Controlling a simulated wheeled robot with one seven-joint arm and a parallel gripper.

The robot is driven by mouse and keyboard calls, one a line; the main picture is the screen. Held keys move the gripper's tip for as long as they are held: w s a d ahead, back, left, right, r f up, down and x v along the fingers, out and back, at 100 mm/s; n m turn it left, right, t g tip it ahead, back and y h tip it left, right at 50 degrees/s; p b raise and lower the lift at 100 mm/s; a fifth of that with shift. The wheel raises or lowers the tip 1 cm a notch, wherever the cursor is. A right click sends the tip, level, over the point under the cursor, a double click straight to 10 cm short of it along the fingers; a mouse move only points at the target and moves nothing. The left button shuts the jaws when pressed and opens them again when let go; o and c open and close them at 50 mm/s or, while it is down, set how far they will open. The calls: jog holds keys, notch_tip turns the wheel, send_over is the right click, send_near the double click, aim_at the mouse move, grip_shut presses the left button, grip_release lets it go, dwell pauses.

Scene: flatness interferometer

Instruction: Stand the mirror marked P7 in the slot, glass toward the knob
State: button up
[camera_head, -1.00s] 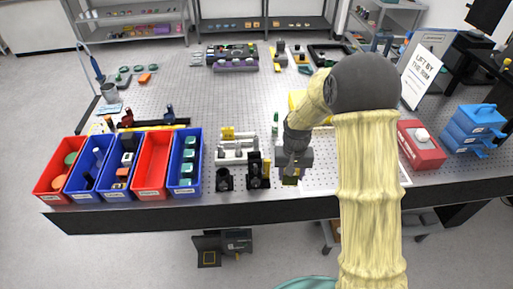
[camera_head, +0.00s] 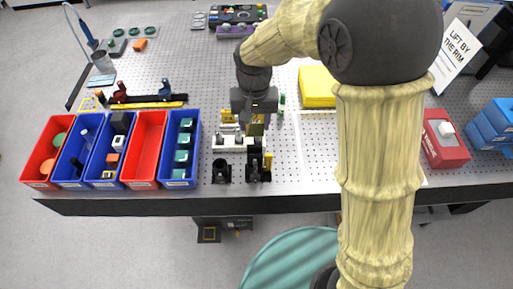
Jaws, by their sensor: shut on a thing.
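My gripper (camera_head: 256,124) points down over the perforated table, at the rear of a small pale and black fixture (camera_head: 230,143). It is shut on a small dark, gold-tinted plate (camera_head: 257,129), seemingly the mirror. No P7 mark is readable, and I cannot tell which way its glass faces. The plate looks upright, close behind or above the fixture's right end; I cannot tell whether it touches. Yellow parts and black posts surround the fixture. The slot and the knob cannot be made out at this size.
Red and blue bins (camera_head: 147,150) line the front left edge. A yellow block (camera_head: 317,87) lies right of my gripper, and a red box (camera_head: 444,139) stands farther right. My arm hides part of the table's right side. Bare table lies left of the fixture's rear.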

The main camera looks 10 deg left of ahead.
aim_at(254, 135)
jog(key=shift+s, duration=0.15)
notch_tip(254, 135, down, 6)
jog(key=shift+r+p, duration=0.1)
jog(key=shift+p, duration=0.75)
notch_tip(254, 135, down, 3)
jog(key=shift+f+p, duration=0.1)
jog(key=shift+p, duration=0.55)
jog(key=shift+f, duration=0.5)
